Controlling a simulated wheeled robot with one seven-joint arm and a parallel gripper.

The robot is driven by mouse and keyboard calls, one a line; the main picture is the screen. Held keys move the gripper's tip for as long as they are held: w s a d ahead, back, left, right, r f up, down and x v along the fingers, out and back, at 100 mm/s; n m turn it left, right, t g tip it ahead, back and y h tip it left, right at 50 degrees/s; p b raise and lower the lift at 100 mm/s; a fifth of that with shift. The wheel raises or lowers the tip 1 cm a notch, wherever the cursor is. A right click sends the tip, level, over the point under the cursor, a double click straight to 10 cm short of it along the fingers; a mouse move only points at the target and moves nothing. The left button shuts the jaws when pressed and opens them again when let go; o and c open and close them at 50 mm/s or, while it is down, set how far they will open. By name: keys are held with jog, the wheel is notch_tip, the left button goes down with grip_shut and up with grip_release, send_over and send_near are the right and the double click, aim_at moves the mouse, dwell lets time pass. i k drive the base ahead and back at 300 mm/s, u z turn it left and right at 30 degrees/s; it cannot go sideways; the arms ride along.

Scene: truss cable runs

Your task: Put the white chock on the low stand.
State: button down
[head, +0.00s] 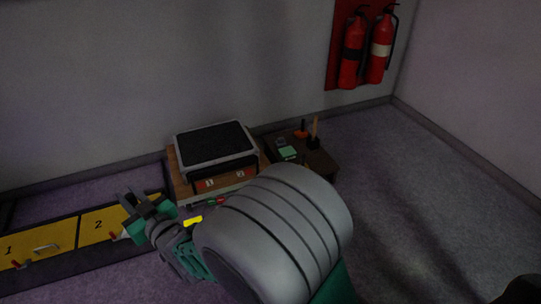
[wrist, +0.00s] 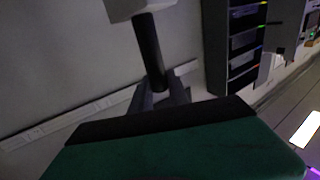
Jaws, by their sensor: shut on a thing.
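My gripper (head: 134,202) is at the lower left of the head view, above the yellow drawer front marked 2. In the wrist view, its fingers (wrist: 160,92) are shut on a black round bar. A pale white block, which looks like the white chock (wrist: 138,8), is at the bar's far end, cut off by the top edge. I cannot clearly make out the chock in the head view. A low brown wooden stand (head: 184,187) bears a grey-framed box with a black top. Which piece is the task's low stand is unclear.
A dark low table (head: 322,165) with several small items stands right of the box. Yellow drawers (head: 60,241) are at left. Red extinguishers (head: 351,62) hang on the back wall. My arm hides the middle foreground. A dark shelf rack (wrist: 216,50) shows in the wrist view.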

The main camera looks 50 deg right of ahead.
aim_at(323, 163)
jog(key=z, duration=0.05)
jog(key=k, duration=0.1)
jog(key=z, duration=1.95)
jog(key=i, duration=1.25)
jog(key=u, duration=2)
